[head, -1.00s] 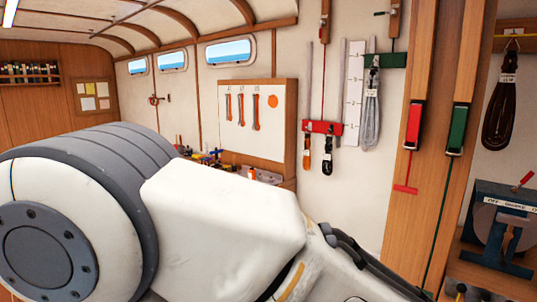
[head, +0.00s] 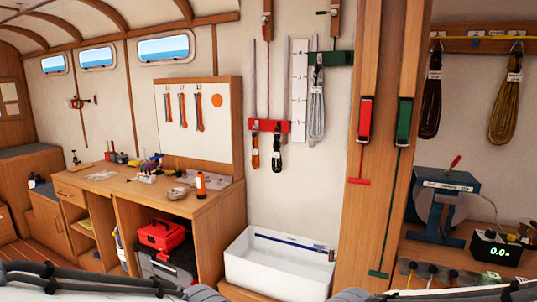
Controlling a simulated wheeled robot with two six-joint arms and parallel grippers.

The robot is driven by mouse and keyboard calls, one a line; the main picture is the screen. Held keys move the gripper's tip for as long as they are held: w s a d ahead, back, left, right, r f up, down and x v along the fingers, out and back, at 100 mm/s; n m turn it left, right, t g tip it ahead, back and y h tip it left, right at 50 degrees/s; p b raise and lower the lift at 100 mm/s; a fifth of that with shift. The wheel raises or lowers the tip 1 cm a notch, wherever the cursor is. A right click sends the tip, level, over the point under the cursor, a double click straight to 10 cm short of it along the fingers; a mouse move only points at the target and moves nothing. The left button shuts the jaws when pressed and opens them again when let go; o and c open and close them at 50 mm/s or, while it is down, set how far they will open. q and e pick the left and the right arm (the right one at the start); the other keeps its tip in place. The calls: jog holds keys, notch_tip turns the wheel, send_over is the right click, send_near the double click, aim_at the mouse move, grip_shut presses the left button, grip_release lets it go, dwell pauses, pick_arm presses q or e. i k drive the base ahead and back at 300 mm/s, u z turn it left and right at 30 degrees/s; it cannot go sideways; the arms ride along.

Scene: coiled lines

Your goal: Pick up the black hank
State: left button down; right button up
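A very dark, near-black hank (head: 430,108) hangs at the right of the head view, from a wooden rail (head: 470,44) on the wall. It is a long narrow loop with a white tag near its top. An olive-brown hank (head: 507,108) with a white tag hangs to its right on the same rail, with a gap between them. Neither gripper shows; only parts of my arms run along the bottom edge, well below the hanks.
A wooden post with a red block (head: 365,120) and a green block (head: 404,124) stands left of the dark hank. A grey hank (head: 317,108) hangs beyond it. Below the hanks are a blue reel stand (head: 443,190) and a black display box (head: 495,250). A white bin (head: 275,268) stands low.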

aim_at(277, 144)
jog(key=u, duration=0.35)
jog(key=i, duration=0.5)
jog(key=u, duration=0.75)
jog(key=i, duration=1.65)
jog(key=z, duration=0.85)
jog(key=i, duration=0.75)
jog(key=z, duration=0.6)
